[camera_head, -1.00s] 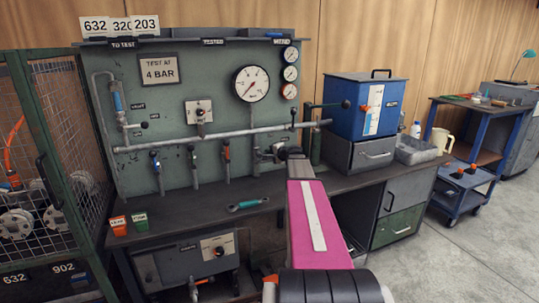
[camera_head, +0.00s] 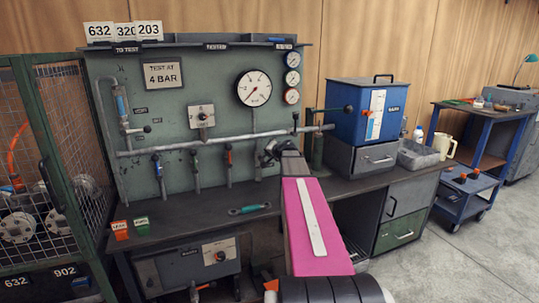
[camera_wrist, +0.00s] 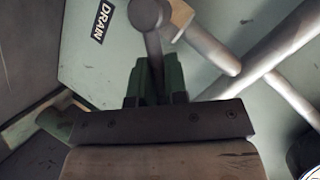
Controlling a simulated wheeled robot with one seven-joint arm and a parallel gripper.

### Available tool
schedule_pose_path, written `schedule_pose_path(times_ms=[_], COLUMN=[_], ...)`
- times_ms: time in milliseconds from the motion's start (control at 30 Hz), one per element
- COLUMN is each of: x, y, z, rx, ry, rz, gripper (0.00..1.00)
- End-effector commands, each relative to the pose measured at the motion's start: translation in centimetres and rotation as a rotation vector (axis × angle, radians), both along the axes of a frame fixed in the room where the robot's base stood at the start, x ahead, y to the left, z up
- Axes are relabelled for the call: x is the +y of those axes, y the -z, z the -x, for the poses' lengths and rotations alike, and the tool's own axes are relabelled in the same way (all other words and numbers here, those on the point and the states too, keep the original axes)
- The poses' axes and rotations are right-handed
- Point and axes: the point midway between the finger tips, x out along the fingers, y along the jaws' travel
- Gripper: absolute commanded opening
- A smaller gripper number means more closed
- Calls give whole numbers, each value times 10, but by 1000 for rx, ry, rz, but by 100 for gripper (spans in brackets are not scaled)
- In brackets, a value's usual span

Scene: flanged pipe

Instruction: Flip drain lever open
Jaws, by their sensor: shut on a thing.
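The drain lever (camera_wrist: 155,45) shows at the top middle of the wrist view as a grey stem with a dark rounded end. It stands beside a DRAIN label (camera_wrist: 103,21) on the green panel. My gripper (camera_wrist: 156,75) is shut on the lever; its green fingers close around the lower stem, and the grip itself is partly hidden. In the head view my gripper (camera_head: 271,150) is at the lower right of the test panel (camera_head: 175,95), below the horizontal pipe. The lever is too small and covered to make out there.
Several valve levers hang left of my gripper under the horizontal pipe (camera_head: 220,138). A blue box (camera_head: 362,108) stands to the right. Pipes (camera_wrist: 275,60) run close to the right of the fingers.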

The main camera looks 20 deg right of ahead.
Motion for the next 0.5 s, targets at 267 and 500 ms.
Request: schedule_pose_path(times_ms=[267,500], x=[-5,-5], y=[-4,-4], z=[-4,-4], rx=[-11,-11], ry=[11,12], rz=[16,14], gripper=[0,33])
